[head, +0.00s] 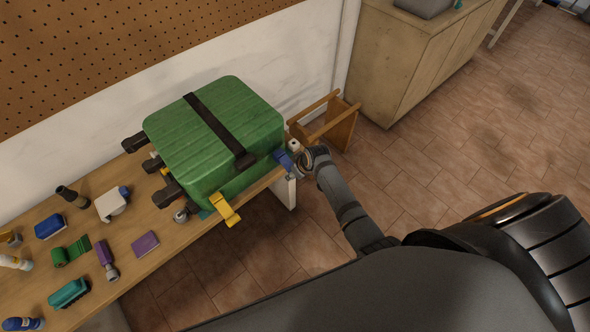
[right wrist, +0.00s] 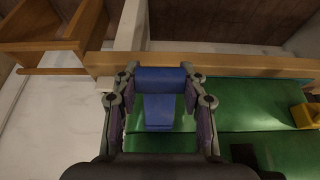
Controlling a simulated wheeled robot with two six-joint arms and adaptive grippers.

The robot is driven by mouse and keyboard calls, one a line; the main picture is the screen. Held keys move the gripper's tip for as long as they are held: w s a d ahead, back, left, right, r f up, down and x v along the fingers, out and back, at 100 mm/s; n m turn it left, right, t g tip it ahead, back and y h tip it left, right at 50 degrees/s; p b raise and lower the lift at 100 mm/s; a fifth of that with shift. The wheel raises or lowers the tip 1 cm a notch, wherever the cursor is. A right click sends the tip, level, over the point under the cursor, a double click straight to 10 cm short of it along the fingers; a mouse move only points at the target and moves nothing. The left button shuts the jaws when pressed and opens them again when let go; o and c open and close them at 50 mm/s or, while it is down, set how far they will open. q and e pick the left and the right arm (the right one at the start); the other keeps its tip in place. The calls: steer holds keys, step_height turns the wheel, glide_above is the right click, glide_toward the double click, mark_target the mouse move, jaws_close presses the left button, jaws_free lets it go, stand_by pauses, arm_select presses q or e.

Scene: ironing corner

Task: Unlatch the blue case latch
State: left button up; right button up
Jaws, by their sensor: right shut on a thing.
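The green case (head: 215,135) with a dark strap stands on the wooden table. The blue latch (head: 284,160) is at the case's right end. My right gripper (head: 298,163) reaches it from the right. In the right wrist view, my right gripper (right wrist: 160,88) is shut on the blue latch (right wrist: 160,108), with one finger on each side of it. The green case (right wrist: 240,118) fills the area behind and to the right. A yellow latch (head: 225,209) sits on the case's front side and also shows at the right edge of the wrist view (right wrist: 306,115). My left gripper is not in view.
A wooden stool (head: 333,122) stands beyond the table's right end, near a cabinet (head: 410,55). Tiled floor is open at right.

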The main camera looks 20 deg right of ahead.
stand_by(0.3)
steer(key=o, duration=1)
steer(key=shift+o, duration=0.2)
steer(key=v, duration=1.2)
steer(key=s+d+f+m+g+h, duration=0.1)
steer(key=s+d+f, duration=0.1)
steer(key=s+f, duration=0.5)
steer(key=s+d+f+m, duration=0.1)
steer(key=s+f, duration=0.1)
steer(key=f, duration=0.9)
steer(key=s+d+f+m+g+h, duration=0.1)
steer(key=s+d+f, duration=0.1)
steer(key=s+f, duration=0.9)
steer(key=s, duration=0.3)
steer(key=s+d+f+g, duration=0.1)
steer(key=s+f, duration=0.3)
steer(key=s, duration=0.3)
steer(key=s+d+f, duration=0.1)
steer(key=s+f, duration=0.3)
steer(key=s, duration=0.3)
steer(key=shift+s+d+f+m, duration=0.2)
steer(key=shift+s+f+m, duration=0.05)
steer(key=shift+s+m, duration=0.05)
